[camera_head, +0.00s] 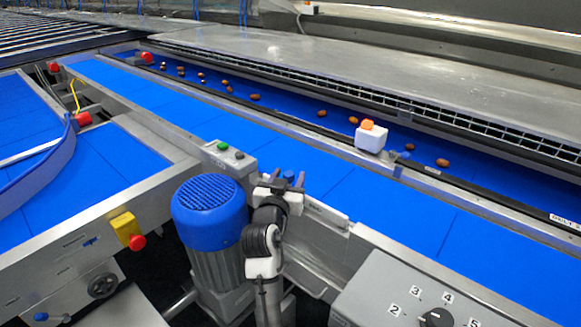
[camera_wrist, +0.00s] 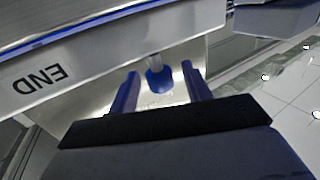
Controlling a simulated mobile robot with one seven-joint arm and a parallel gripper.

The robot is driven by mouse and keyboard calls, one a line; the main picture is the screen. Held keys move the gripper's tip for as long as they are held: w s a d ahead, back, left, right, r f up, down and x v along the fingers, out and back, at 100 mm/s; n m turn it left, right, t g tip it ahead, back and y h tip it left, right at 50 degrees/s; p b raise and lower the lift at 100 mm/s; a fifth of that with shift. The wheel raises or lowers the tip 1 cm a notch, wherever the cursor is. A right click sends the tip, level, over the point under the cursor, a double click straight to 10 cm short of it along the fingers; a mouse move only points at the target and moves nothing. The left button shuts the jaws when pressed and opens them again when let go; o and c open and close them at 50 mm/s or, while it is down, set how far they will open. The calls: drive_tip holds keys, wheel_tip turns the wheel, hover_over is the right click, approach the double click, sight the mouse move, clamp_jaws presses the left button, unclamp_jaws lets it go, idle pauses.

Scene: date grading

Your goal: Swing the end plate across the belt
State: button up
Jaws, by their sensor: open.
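My gripper (camera_head: 287,178) is open at the near edge of the blue belt (camera_head: 330,175). In the wrist view its two blue fingers (camera_wrist: 159,76) stand on either side of a blue knob (camera_wrist: 160,82) on a short pale stem. The knob also shows small in the head view (camera_head: 289,175). The fingers appear apart from the knob, with gaps on both sides. A metal face marked END (camera_wrist: 95,68) lies beside the knob, its lettering upside down. I cannot tell which metal part is the end plate; no plate clearly lies across the belt.
A blue-topped motor (camera_head: 209,205) stands close left of my arm. A control box with a dial (camera_head: 400,295) is at the lower right. A white block with an orange top (camera_head: 370,138) stands on the rail beyond the belt. Several dates (camera_head: 255,97) lie on the far belt.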

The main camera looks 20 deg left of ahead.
drive_tip(key=shift+w+a, duration=0.1)
drive_tip(key=shift+w, duration=1.3)
drive_tip(key=shift+c, duration=0.5)
clamp_jaws()
